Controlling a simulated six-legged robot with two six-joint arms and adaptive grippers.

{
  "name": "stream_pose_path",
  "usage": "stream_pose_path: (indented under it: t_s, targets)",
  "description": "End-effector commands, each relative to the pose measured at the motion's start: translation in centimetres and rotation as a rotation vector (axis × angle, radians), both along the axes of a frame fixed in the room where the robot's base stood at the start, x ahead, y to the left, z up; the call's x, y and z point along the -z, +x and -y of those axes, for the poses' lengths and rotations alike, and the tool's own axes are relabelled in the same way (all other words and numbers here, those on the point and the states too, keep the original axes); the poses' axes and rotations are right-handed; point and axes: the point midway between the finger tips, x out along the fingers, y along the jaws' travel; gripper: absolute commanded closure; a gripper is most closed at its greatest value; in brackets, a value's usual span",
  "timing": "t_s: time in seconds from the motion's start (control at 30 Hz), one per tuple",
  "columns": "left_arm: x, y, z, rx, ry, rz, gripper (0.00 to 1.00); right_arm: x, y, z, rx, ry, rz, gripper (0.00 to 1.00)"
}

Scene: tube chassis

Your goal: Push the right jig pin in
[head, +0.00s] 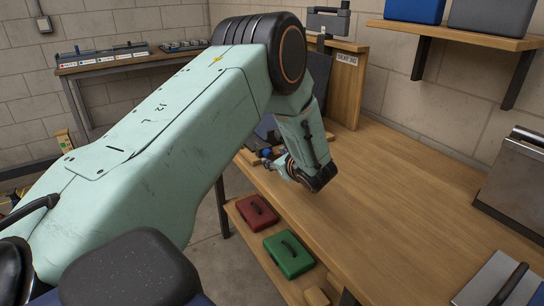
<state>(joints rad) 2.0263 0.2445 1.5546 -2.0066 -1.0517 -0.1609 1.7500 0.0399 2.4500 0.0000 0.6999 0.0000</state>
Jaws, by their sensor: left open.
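My left arm, mint green, comes in from the left and bends down over the wooden workbench (415,195). My left gripper (270,163) is small in view, open, near the bench's left edge and pointing left. A small blue part (266,152) shows right by it; I cannot tell whether they touch. A dark slanted panel (264,130) stands just behind, partly covered by my arm. My right gripper is not in view.
A labelled wooden panel (347,85) stands at the back of the bench. A metal box (515,185) and a grey case (492,285) are at the right. Red (257,212) and green (288,255) cases lie on the lower shelf. The bench's middle is clear.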

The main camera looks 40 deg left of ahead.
Motion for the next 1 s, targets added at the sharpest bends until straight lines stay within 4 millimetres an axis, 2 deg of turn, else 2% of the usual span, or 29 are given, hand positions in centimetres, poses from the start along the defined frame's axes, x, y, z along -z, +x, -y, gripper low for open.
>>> stream_pose_path:
  t_s: [0.03, 0.2, 0.4, 0.6, 1.0]
  targets:
    - [-0.6, -0.4, 1.1, 0.004, 0.002, 0.000, 0.52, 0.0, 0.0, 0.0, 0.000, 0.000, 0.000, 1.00]
    - [-1.8, -1.6, 4.0, 0.005, 0.003, 0.001, 0.52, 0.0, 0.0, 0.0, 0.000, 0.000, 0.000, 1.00]
    - [-2.8, -2.6, 6.3, 0.003, 0.003, 0.003, 0.52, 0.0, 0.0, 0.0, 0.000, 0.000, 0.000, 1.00]
    - [-3.1, -3.0, 7.0, 0.000, 0.003, 0.002, 0.52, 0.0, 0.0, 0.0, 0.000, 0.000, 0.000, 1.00]
    - [-3.1, -3.0, 7.0, -0.001, 0.002, 0.002, 0.52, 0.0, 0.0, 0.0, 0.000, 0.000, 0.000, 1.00]
